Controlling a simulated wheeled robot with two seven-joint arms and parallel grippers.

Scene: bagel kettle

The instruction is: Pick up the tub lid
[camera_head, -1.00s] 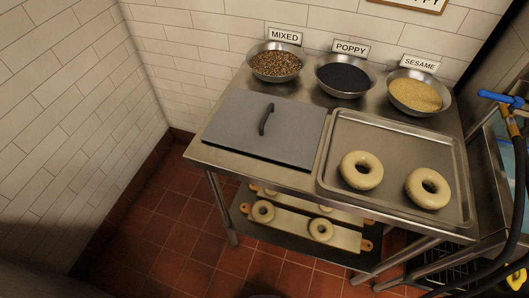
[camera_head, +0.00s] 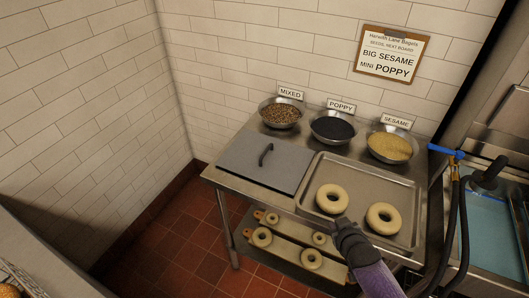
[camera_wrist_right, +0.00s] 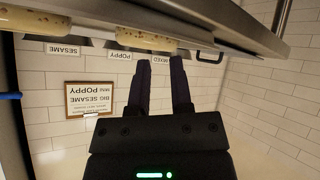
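The tub lid (camera_head: 268,162) is a flat grey square with a black arched handle (camera_head: 265,154). It lies at the left of the steel table in the head view. A black handle (camera_wrist_right: 210,56) also shows in the right wrist view, which is upside down. My right gripper (camera_head: 343,223) comes in from the lower right, by the front edge of the tray, to the right of the lid and apart from it. In the right wrist view its two dark fingers (camera_wrist_right: 160,62) stand apart with nothing between them. My left gripper is not in view.
A metal tray (camera_head: 398,178) with two bagel rings sits right of the lid. Bowls of mixed (camera_head: 281,114), poppy (camera_head: 334,128) and sesame (camera_head: 391,146) seeds line the back. A lower shelf holds bagel boards (camera_head: 285,240). A hose (camera_head: 452,220) and a sink (camera_head: 482,215) stand at right.

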